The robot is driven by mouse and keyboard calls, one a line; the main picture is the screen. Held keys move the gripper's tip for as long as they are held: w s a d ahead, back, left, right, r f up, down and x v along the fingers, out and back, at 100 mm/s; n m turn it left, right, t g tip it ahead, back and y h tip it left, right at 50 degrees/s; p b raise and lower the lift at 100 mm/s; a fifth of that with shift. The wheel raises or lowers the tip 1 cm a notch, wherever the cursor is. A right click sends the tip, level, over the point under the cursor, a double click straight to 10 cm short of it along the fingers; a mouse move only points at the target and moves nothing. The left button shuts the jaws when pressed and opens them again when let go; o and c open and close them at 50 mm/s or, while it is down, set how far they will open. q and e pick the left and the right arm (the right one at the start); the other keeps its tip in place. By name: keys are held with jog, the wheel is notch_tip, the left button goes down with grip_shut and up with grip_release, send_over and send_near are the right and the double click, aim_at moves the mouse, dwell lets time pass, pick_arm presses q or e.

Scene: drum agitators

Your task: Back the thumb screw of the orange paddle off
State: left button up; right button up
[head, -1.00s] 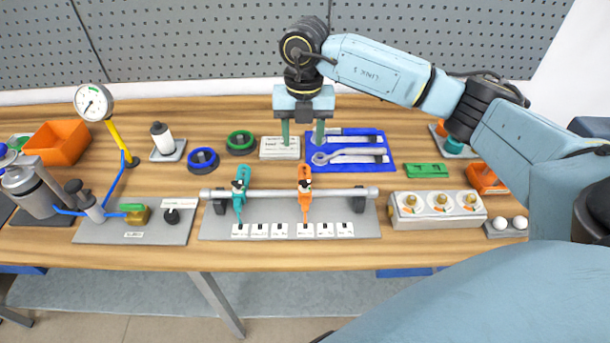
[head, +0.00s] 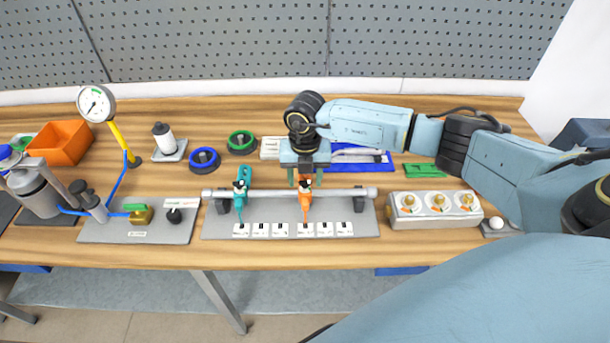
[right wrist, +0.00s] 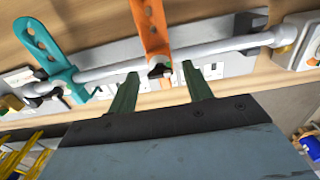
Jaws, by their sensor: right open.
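The orange paddle (head: 305,198) sits clamped on the grey horizontal rod, to the right of the teal paddle (head: 240,195). In the right wrist view the orange paddle (right wrist: 152,30) stands across the rod, with a small dark thumb screw (right wrist: 160,71) at its clamp. My right gripper (head: 305,182) is over the orange paddle, pointing down. In the right wrist view its two green fingers (right wrist: 160,82) are apart, on either side of the thumb screw's position, and nothing shows gripped. Whether the fingers touch the screw cannot be told. My left gripper is not in view.
The rod (head: 275,193) spans a grey base plate (head: 270,228) with several white labels in front. A white box with brass knobs (head: 436,209) stands to the right. A plate with a valve and gauge (head: 140,228) is at the left. A blue tool tray (head: 385,168) lies behind.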

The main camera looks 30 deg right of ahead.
jog(key=c, duration=1)
jog(key=shift+o, duration=0.2)
